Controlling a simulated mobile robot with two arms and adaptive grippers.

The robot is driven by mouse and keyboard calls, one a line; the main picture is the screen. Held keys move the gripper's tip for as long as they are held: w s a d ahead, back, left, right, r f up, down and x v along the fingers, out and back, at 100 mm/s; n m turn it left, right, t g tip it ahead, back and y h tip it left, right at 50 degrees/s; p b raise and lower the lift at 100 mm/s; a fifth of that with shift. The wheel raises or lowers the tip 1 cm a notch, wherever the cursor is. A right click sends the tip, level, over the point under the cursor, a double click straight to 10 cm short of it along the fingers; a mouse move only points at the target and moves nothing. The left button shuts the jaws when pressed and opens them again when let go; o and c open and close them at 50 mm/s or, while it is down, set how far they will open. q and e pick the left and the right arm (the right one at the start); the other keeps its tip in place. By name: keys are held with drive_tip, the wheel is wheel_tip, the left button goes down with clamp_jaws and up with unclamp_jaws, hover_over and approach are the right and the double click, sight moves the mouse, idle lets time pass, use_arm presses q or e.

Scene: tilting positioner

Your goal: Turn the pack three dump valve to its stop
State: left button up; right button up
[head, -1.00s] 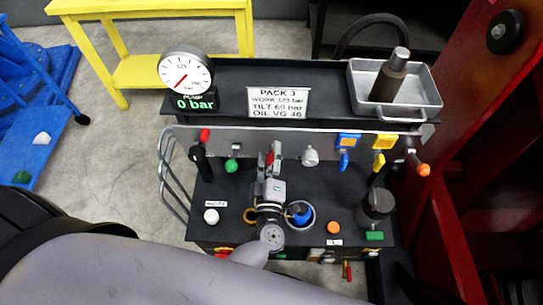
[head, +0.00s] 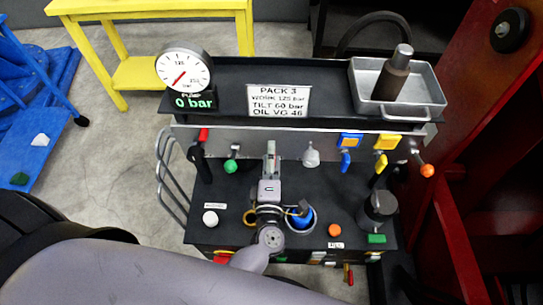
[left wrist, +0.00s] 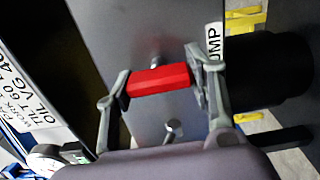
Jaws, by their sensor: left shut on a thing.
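A red valve handle (left wrist: 158,81) sits between the two fingers of my left gripper (left wrist: 160,88) in the left wrist view, gripped at both ends. In the head view my left gripper (head: 270,160) is at the upright panel behind the pack's deck, and its fingers line up one behind the other. The handle is hidden there. A partly covered label (left wrist: 214,42) beside the handle shows "UMP". The sign (head: 279,101) on the top shelf reads PACK 3. The gauge display (head: 193,103) reads 0 bar. My right gripper does not show.
Along the panel are a red-tipped lever (head: 203,134), a green knob (head: 230,166), a grey knob (head: 311,156), and blue (head: 346,160) and yellow (head: 380,165) handles. A metal tray (head: 432,100) holds a cylinder. A red frame (head: 470,150) stands close at right.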

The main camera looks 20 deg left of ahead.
use_arm(q)
drive_tip(key=shift+f, duration=0.1)
drive_tip(key=o, duration=1.2)
drive_tip(key=v, duration=1.2)
